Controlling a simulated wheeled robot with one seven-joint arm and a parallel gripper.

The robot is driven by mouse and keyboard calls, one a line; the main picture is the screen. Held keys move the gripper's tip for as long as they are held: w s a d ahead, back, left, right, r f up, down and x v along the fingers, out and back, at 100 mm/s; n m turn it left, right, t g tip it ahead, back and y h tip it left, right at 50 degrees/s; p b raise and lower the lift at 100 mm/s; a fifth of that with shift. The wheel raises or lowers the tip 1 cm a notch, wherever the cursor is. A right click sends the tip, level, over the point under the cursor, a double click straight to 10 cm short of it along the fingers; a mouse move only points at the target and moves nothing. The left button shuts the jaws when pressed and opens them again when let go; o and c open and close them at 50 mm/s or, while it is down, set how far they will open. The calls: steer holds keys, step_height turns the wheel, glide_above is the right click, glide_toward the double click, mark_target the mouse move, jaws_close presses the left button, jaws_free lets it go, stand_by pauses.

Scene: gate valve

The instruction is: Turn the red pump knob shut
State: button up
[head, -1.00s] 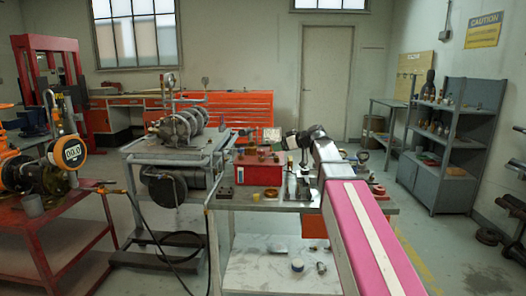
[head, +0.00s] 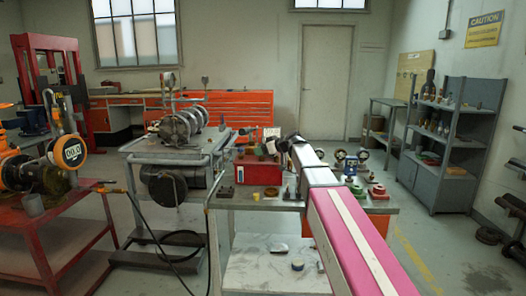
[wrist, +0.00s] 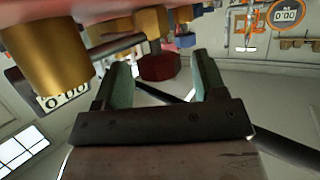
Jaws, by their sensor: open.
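In the wrist view, a dark red knob (wrist: 159,67) shows just beyond and between the green-padded fingers of my gripper (wrist: 162,82). The gripper is open with nothing held. The knob's stem runs up toward a brass body, and I cannot tell whether a finger touches it. In the head view, my gripper (head: 268,147) is small and partly hidden by my wrist, above and behind the red box (head: 258,172) on the bench. I cannot make out the red knob in the head view.
A large brass cylinder (wrist: 50,55) sits close to the left finger in the wrist view. In the head view, a pump (head: 180,128) stands on a grey cart at left. Red and green fittings (head: 379,191) and a blue one stand on the bench's right side.

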steer(key=shift+c, duration=0.3)
steer(key=c, duration=0.9)
steer(key=shift+o, duration=0.2)
steer(key=shift+s+m+t+h, duration=0.2)
steer(key=shift+m+t+h, duration=0.3)
steer(key=shift+m+t, duration=0.15)
steer(key=shift+w+m+t+h, duration=0.1)
steer(key=shift+m+t+h, duration=0.5)
steer(key=shift+m+t, duration=0.3)
steer(key=o, duration=0.9)
